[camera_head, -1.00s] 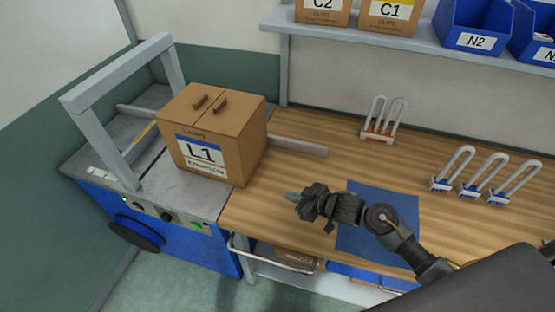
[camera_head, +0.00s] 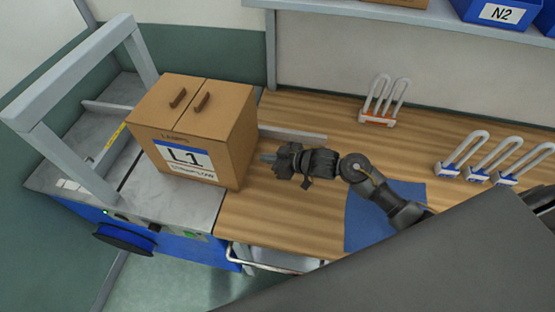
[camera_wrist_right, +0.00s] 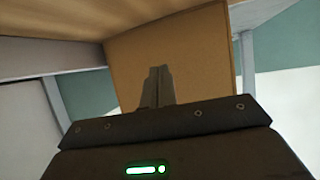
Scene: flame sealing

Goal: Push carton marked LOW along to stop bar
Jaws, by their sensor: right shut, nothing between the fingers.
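The brown carton (camera_head: 192,130) with the label "L1" and small print ending in "LOW" stands upright across the join of the grey machine top (camera_head: 180,208) and the wooden bench. It has two dark strips on top. My right gripper (camera_head: 267,158) is shut and empty, just right of the carton's right face, pointing at it. In the right wrist view its closed fingers (camera_wrist_right: 156,86) point at the carton's wall (camera_wrist_right: 195,60); I cannot tell whether they touch. A grey bar (camera_head: 296,134) runs behind the carton. I cannot tell which bar is the stop bar. My left gripper is not in view.
A grey arch frame (camera_head: 78,160) stands on the machine left of the carton, with a yellow strip (camera_head: 116,136) near it. A blue mat (camera_head: 365,226) lies under my right arm. Several white looped holders (camera_head: 383,100) stand further right. A shelf with blue bins (camera_head: 500,14) is above.

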